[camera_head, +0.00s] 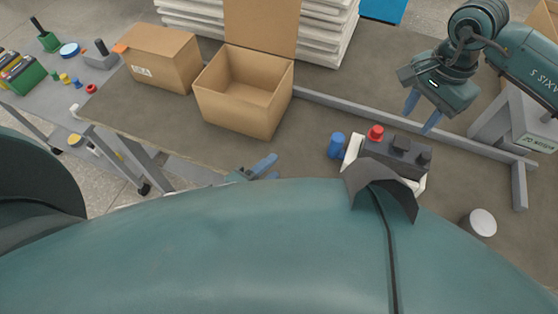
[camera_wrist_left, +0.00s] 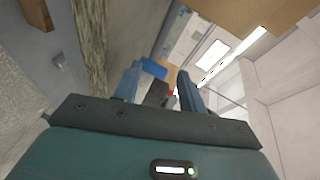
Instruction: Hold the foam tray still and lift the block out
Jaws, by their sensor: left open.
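A dark grey block (camera_head: 398,152) with a red knob on top sits in a white foam tray (camera_head: 352,150) on the table, right of centre. My left arm covers its near side. My left gripper (camera_head: 264,167) is open, left of the tray and apart from it, and mostly hidden by my arm. In the left wrist view its spread fingers (camera_wrist_left: 160,86) have nothing gripped between them; a dark shape with red, likely the block (camera_wrist_left: 157,94), shows beyond. My right gripper (camera_head: 422,112) is open and empty, above and behind the tray on the right.
A blue cylinder (camera_head: 336,146) stands just left of the tray. A white-topped can (camera_head: 481,222) stands at the right. An open cardboard box (camera_head: 244,92) and a closed one (camera_head: 160,58) stand at the back left. A grey rail (camera_head: 340,106) crosses the table behind the tray.

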